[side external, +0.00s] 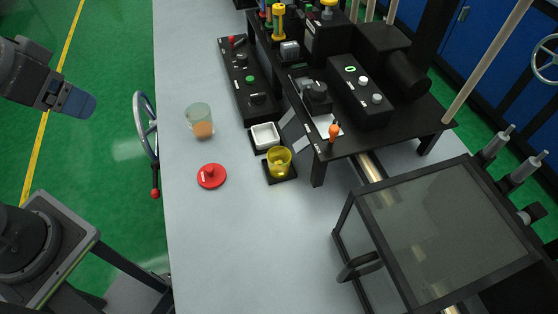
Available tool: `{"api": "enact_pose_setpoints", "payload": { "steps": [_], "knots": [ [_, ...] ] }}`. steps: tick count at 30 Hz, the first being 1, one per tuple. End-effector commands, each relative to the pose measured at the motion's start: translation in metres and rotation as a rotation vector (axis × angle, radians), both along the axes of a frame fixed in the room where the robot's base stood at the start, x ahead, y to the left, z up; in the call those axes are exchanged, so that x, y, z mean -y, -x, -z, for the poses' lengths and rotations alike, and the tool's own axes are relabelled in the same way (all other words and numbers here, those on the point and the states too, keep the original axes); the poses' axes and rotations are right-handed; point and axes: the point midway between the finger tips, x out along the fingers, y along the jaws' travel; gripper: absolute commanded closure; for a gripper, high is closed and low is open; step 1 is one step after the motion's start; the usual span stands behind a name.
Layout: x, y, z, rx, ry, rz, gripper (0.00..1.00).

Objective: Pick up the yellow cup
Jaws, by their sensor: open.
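The yellow cup (279,160) stands upright on a small black square base (283,179) near the middle of the grey table. It looks see-through, and something yellow shows inside it. My gripper (86,106) is at the upper left, over the green floor beyond the table's left edge. It is open and empty, well apart from the cup. Its blue finger part points to the right, and the gap between the fingers is hard to make out.
A white square dish (264,135) sits just behind the cup. A clear jar with orange contents (200,122) and a red knobbed lid (212,176) lie to the left. A black machine bench (400,140) stands right. A handwheel (147,130) rises at the table's left edge.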

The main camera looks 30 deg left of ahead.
Motion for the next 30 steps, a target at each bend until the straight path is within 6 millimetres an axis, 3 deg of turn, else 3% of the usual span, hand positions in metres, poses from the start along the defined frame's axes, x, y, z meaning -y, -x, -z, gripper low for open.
{"api": "enact_pose_setpoints", "payload": {
  "steps": [5,11,17,21,27,30],
  "knots": [
    [0.004,-0.008,-0.003,-0.016,0.006,-0.009,0.18],
    [0.035,-0.05,-0.01,-0.085,0.03,-0.073,0.18],
    [0.093,-0.101,0.0,-0.134,0.032,-0.169,0.18],
    [0.147,-0.129,0.022,-0.146,0.024,-0.238,0.18],
    [0.227,-0.147,0.066,-0.129,0.014,-0.325,0.18],
    [0.256,-0.148,0.085,-0.115,0.015,-0.356,0.18]
  ]
}}
